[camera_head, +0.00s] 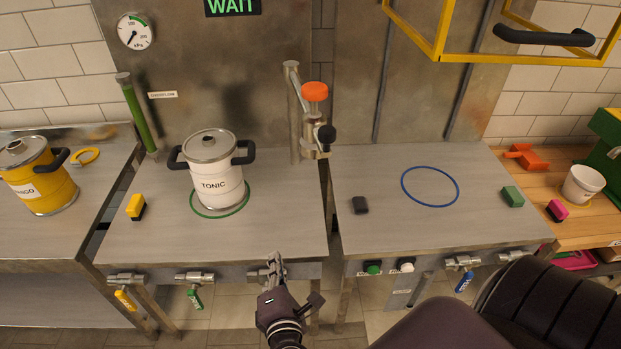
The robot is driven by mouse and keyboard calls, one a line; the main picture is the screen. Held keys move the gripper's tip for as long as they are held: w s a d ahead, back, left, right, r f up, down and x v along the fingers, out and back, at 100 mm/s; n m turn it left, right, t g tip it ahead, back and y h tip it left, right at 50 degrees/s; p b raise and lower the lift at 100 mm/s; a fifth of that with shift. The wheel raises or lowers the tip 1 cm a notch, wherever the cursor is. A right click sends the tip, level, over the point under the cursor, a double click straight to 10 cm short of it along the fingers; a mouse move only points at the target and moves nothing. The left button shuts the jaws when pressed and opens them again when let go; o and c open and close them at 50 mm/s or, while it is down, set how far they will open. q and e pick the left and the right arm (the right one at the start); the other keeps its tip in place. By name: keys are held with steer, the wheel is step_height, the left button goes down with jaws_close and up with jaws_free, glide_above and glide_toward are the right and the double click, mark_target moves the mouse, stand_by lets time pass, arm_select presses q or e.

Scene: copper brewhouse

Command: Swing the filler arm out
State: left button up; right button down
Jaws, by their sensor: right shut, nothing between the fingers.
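The filler arm (312,125) stands on a metal post (293,110) at the back, near the gap between two steel counters. It carries an orange cap (314,91) and a black ball knob (326,134), and it points toward the front. My right gripper (276,262) is shut and empty, in front of the left counter's front edge and well short of the filler arm. My left gripper is not in view.
A white TONIC pot (218,185) stands on a green ring on the left counter. A blue ring (406,194) lies empty on the right counter. A yellow frame (438,38) with a black handle hangs above it. Valves (194,278) line the front edge.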

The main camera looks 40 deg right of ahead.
steer(key=s+d+r+m+t+h, duration=0.1)
steer(key=s+d+r+h, duration=0.1)
steer(key=r, duration=0.7)
steer(key=s+d+r+m+t+h, duration=0.1)
steer(key=d+r+h, duration=0.15)
steer(key=r, duration=0.55)
steer(key=w+d+r+p, duration=0.3)
steer(key=w+d+p, duration=0.2)
steer(key=d, duration=0.3)
steer(key=shift+w+d, duration=0.25)
steer(key=shift+w, duration=0.4)
steer(key=s+d+n+t+y+b, duration=0.1)
steer(key=s+d+n+y, duration=0.1)
steer(key=d, duration=0.3)
steer(key=shift+s+d+t, duration=0.15)
steer(key=shift+d+t, duration=0.15)
steer(key=shift+d, duration=0.05)
